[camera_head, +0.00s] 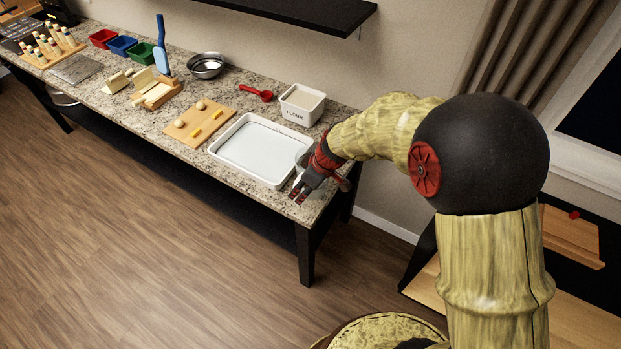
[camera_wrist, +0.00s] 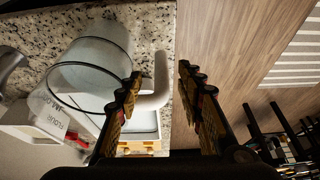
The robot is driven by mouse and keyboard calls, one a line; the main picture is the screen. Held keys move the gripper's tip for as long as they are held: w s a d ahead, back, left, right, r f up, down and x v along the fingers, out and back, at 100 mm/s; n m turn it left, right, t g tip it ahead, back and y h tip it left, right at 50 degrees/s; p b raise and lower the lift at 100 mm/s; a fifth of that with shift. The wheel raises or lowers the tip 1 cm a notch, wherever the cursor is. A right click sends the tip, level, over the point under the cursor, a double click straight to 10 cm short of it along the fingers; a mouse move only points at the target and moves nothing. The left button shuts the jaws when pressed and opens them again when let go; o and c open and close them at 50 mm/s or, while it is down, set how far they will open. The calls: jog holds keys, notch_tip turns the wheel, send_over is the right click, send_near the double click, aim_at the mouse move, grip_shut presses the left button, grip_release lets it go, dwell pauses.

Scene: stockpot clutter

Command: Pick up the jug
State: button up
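The jug is a clear, round vessel with a pale handle. In the wrist view the jug (camera_wrist: 88,75) fills the left side, its open rim facing the camera, and its handle (camera_wrist: 160,88) sticks out to the right. My gripper (camera_wrist: 159,73) is open, with one finger on each side of the handle; I cannot tell whether either finger touches it. In the head view my gripper (camera_head: 298,193) is at the right end of the counter, and the jug (camera_head: 303,157) is mostly hidden behind it.
A white tray (camera_head: 223,154) lies left of my gripper on the granite counter (camera_head: 196,88). A flour container (camera_head: 302,105) stands behind, with a red scoop (camera_head: 258,94) beside it. A cutting board (camera_head: 184,137) with dough is farther left. The counter's front edge is close to my gripper.

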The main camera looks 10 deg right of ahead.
aim_at(297, 196)
jog(key=b+x, duration=0.1)
jog(key=x, duration=0.4)
jog(key=shift+a+f, duration=0.2)
jog(key=shift+f, duration=0.2)
jog(key=shift+c, duration=1.1)
jog(key=c, duration=0.7)
grip_shut()
jog(key=shift+r, duration=0.15)
